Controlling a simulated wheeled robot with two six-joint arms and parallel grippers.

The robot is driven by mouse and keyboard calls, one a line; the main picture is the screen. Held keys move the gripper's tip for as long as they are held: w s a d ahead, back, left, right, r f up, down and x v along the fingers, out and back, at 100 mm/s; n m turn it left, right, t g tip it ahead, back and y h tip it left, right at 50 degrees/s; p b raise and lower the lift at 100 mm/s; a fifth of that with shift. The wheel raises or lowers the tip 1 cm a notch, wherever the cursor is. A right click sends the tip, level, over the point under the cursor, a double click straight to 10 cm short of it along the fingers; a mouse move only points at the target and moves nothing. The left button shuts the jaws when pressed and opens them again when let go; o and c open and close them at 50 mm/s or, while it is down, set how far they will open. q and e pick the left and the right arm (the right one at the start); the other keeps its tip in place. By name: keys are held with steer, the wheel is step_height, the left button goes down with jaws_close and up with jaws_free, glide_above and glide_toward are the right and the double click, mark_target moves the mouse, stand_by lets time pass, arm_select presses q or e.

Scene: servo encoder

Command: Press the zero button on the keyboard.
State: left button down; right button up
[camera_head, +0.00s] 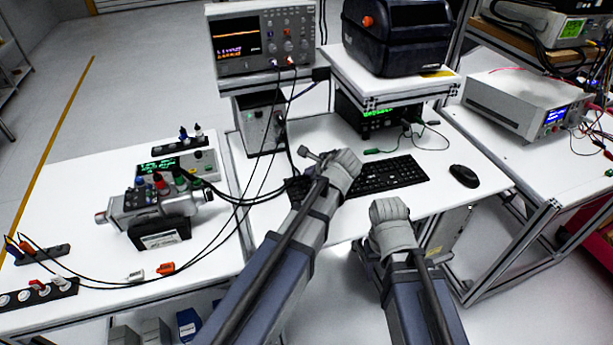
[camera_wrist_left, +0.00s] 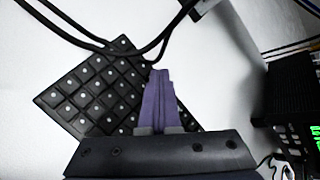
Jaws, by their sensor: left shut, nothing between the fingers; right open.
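A black keypad with pale-marked keys (camera_wrist_left: 82,95) lies tilted on the white desk in the left wrist view. The purple fingers of my left gripper (camera_wrist_left: 158,78) are shut and empty over its right side. Whether they touch a key I cannot tell, and no key labels are readable. In the head view a dark patch of keys (camera_head: 297,190) shows beside my left gripper (camera_head: 308,170), and the long black keyboard (camera_head: 395,176) lies to the right of that arm. My right gripper (camera_head: 369,258) is open, low in front of the desk edge, mostly hidden by its arm.
Black cables (camera_wrist_left: 160,42) cross the keypad's far edge. A black mouse (camera_head: 464,175) lies right of the keyboard. An oscilloscope (camera_head: 262,42) and a black case (camera_head: 398,38) stand behind. A servo device (camera_head: 155,205) is on the left table. The desk is bare near the mouse.

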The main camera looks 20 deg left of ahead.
arm_select(q)
steer(key=shift+r+p, duration=0.7)
steer(key=shift+r, duration=0.1)
step_height(320, 180, up, 5)
steer(key=p, duration=0.5)
stand_by(0.5)
steer(key=s+d+f+n+g+h, duration=0.1)
steer(key=s+d+n, duration=0.1)
steer(key=s, duration=0.2)
steer(key=s+d+f+n+g+h, duration=0.1)
steer(key=s+d+f+n, duration=0.1)
steer(key=s+n, duration=0.1)
steer(key=s+d+f+n+g, duration=0.1)
steer(key=s+d+n, duration=0.1)
steer(key=s, duration=0.3)
steer(key=shift+s+d+f+n+h, duration=0.15)
steer(key=shift+f+n+h, duration=0.15)
steer(key=shift+f+h, duration=0.1)
steer(key=s+d+f+n+g+h, duration=0.1)
steer(key=s+d+n+g+h, duration=0.1)
steer(key=s+d+n, duration=0.4)
steer(key=s+g, duration=0.1)
steer(key=s, duration=0.4)
steer(key=shift+f+g+h, duration=0.3)
steer(key=shift+f, duration=0.1)
